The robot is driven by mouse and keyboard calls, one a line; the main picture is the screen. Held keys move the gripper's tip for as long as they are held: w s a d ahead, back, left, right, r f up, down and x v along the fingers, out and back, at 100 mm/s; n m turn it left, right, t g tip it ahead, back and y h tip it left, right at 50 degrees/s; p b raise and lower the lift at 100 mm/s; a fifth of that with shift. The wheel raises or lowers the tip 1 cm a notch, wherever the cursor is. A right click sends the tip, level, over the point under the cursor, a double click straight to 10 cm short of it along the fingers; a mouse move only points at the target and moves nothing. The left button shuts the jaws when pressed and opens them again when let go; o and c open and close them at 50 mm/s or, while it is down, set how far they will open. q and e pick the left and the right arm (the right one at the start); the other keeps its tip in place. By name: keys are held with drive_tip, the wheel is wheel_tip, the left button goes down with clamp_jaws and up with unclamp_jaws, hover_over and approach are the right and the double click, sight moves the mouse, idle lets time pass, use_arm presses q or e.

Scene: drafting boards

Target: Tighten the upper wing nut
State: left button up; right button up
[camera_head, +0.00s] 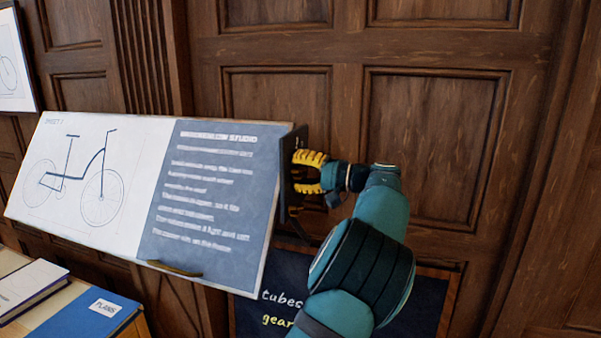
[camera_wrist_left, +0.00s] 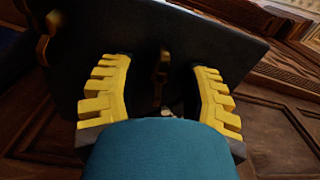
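The drafting board (camera_head: 150,190) stands tilted, with a bicycle drawing and a dark text panel. A dark plate (camera_head: 290,200) covers its right edge; in the left wrist view a broad dark surface (camera_wrist_left: 215,40) fills the upper part. My left gripper (camera_head: 308,172) has yellow fingers pointing at this plate from the right. In the left wrist view the left gripper (camera_wrist_left: 163,85) is open, its fingers apart on either side of a small dark brass wing nut (camera_wrist_left: 160,75). Contact is not visible. Another brass piece (camera_wrist_left: 43,47) shows at the upper left. The right gripper is out of view.
A brass clip (camera_head: 175,268) sits at the board's lower edge. A blue "PLANS" folder (camera_head: 85,318) and a book (camera_head: 30,288) lie on a table at lower left. A chalkboard (camera_head: 425,300) is behind my arm. Panelled wood wall (camera_head: 440,130) stands behind.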

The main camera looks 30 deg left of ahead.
use_arm(q)
drive_tip(key=v, duration=1.2)
drive_tip(key=shift+f, duration=0.15)
